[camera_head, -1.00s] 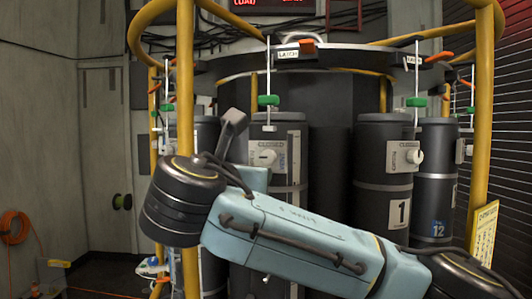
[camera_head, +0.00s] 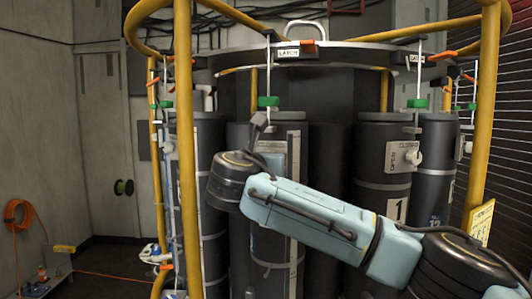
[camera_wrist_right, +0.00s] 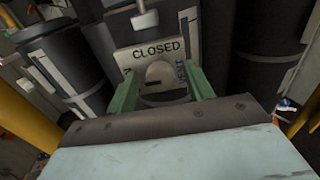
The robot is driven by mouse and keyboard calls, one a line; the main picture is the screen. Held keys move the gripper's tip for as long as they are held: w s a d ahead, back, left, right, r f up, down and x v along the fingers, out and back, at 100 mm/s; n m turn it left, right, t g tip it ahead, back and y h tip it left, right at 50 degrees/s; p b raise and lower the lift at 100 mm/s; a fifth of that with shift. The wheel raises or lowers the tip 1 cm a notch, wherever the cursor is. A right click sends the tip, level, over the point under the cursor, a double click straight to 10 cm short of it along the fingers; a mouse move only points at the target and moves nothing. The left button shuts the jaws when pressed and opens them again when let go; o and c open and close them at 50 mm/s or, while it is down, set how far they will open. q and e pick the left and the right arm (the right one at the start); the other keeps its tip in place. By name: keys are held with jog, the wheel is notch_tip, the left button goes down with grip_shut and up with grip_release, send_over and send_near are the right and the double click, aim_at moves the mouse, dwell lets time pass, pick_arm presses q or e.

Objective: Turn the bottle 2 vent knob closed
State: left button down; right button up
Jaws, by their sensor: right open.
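The bottle 2 vent knob is taken to be the pale round knob (camera_wrist_right: 160,75) in the right wrist view. It sits on a light plate (camera_wrist_right: 135,58) marked CLOSED. My right gripper (camera_wrist_right: 163,88) is open, with one green finger on each side of the knob. Whether the fingers touch it I cannot tell. In the head view my right arm crosses from the right and hides this knob, the fingers and any number on the dark middle bottle (camera_head: 240,137). My left gripper is not in view.
Bottle 1 (camera_head: 397,235) stands to the right, with its own white knob (camera_head: 413,157). Yellow posts (camera_head: 184,130) frame the rack at left and right. A dark ring with green-handled valves (camera_head: 268,101) runs above the bottles. An orange hose (camera_head: 17,212) hangs at far left.

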jog(key=shift+w, duration=0.1)
jog(key=shift+c, duration=0.4)
jog(key=c, duration=0.9)
jog(key=shift+m, duration=0.4)
jog(key=shift+d+f+m+b, duration=0.1)
jog(key=shift+m+b, duration=1.7)
jog(key=shift+m, duration=2.45)
jog(key=shift+d+f+m+b, duration=0.1)
jog(key=shift+m+b, duration=1.65)
jog(key=shift+m, duration=2.5)
